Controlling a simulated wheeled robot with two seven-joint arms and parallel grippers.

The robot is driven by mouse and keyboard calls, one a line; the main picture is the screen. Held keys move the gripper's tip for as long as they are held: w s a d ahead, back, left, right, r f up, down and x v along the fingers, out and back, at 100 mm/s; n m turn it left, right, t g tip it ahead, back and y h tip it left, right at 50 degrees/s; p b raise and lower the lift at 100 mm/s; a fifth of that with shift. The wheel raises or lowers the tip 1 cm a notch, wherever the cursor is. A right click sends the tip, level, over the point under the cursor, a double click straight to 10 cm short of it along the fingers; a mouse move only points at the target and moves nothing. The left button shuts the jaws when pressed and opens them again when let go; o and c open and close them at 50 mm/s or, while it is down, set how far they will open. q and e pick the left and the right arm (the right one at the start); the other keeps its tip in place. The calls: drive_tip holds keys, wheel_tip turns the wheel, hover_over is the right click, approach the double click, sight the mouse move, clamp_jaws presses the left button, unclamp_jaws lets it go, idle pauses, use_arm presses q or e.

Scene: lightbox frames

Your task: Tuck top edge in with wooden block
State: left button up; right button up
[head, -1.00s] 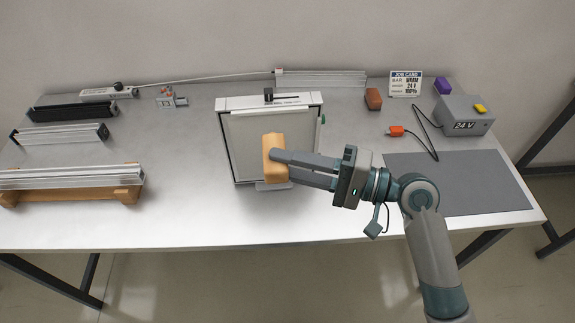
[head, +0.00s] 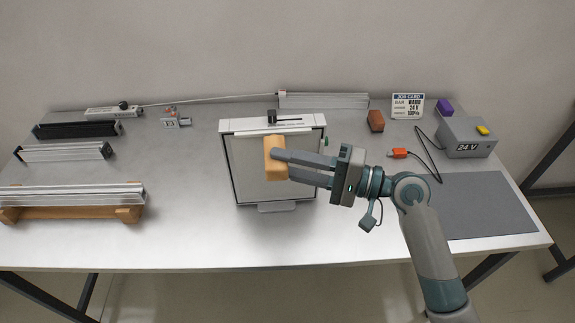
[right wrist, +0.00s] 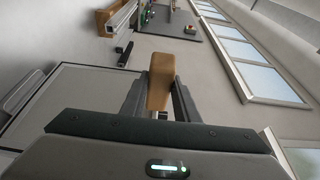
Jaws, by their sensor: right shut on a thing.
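The lightbox frame (head: 229,172) stands upright at the middle of the table, with a pale grey front panel (head: 248,165) and dark edges around it. A white strip (head: 295,132) runs along the panel's top edge. My right gripper (head: 282,165) is shut on the wooden block (head: 272,162) in front of the panel's upper part. The block's upper end is close to the top edge; I cannot tell whether it touches. In the right wrist view the block (right wrist: 161,80) sits between both fingers (right wrist: 160,103). My left gripper is not in view.
Aluminium bars on wooden rests (head: 70,198) lie at left. Behind are a long profile (head: 322,101), a red-brown block (head: 376,121) and a job card (head: 408,106). A 24 V box (head: 466,138) and a grey mat (head: 475,205) are at right. The front table is clear.

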drive_tip(key=shift+w+a+b, duration=0.1)
drive_tip(key=shift+w+b, duration=0.3)
drive_tip(key=shift+w, duration=1.6)
idle(1.8)
drive_tip(key=shift+s, duration=0.1)
idle(0.4)
drive_tip(key=shift+s+p, duration=0.5)
drive_tip(key=shift+s, duration=0.45)
drive_tip(key=shift+s+p, duration=0.6)
drive_tip(key=shift+s, duration=1.4)
drive_tip(key=shift+d, duration=0.2)
